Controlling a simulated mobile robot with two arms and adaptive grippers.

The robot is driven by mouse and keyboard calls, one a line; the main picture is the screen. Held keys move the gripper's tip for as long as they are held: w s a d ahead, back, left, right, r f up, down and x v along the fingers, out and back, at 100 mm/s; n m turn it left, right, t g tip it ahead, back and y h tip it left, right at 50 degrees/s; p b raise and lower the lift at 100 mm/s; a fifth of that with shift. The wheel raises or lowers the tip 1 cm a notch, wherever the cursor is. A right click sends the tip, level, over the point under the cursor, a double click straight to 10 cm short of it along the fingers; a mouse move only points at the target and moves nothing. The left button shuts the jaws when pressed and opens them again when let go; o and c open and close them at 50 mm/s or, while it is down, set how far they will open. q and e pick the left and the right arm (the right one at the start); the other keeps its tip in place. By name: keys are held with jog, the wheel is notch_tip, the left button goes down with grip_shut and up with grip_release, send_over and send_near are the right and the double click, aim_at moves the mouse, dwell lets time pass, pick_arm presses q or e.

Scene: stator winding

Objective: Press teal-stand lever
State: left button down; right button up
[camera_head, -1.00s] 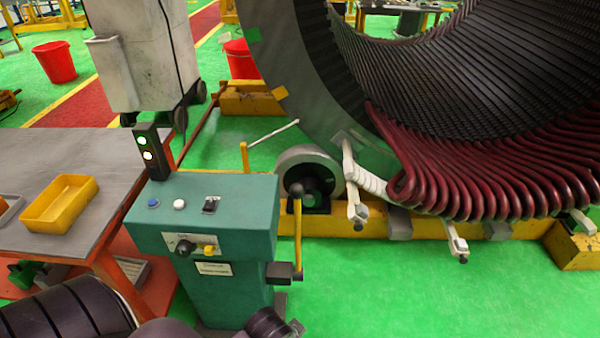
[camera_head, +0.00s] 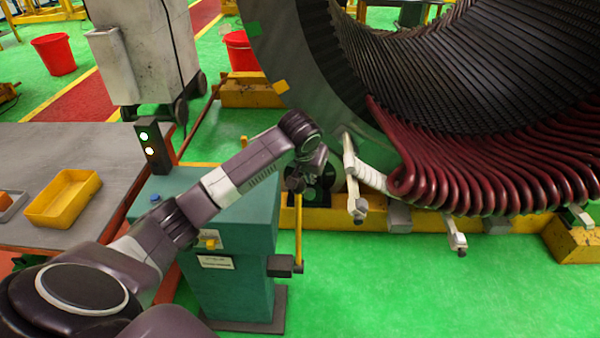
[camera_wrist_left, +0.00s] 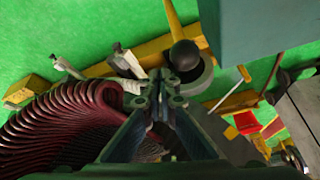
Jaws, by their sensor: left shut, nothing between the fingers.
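The teal stand (camera_head: 235,285) is left of centre in the head view, its top partly hidden by my left arm. Its lever is a yellow rod (camera_head: 298,235) with a black ball knob, standing upright at the stand's right side. In the left wrist view the knob (camera_wrist_left: 185,55) and the yellow rod (camera_wrist_left: 172,14) show just beyond my fingertips. My left gripper (camera_wrist_left: 165,76) is shut and empty, close to the knob; I cannot tell whether they touch. In the head view this gripper (camera_head: 311,166) is small and dark, above the lever. My right gripper is out of view.
The large stator with dark red coils (camera_head: 480,165) stands right of the lever on a yellow base (camera_head: 380,222). A grey table (camera_head: 85,150) with a yellow tray (camera_head: 90,205) is at the left. Green floor (camera_head: 400,290) is clear in front.

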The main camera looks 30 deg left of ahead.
pick_arm(q)
jog(key=w+a+r+n, duration=0.1)
jog(key=w+a+r, duration=0.1)
jog(key=a+r, duration=0.3)
jog(key=shift+w+a+r+n, duration=0.15)
jog(key=shift+w+r+n, duration=0.15)
jog(key=shift+n, duration=0.1)
jog(key=shift+f, duration=0.1)
jog(key=p+x, duration=0.2)
jog(key=x, duration=0.8)
jog(key=s+p, duration=0.1)
jog(key=s+d+p, duration=0.1)
jog(key=s, duration=0.1)
jog(key=shift+s+f+y, duration=0.2)
jog(key=shift+s+y, duration=0.1)
jog(key=shift+f, duration=0.1)
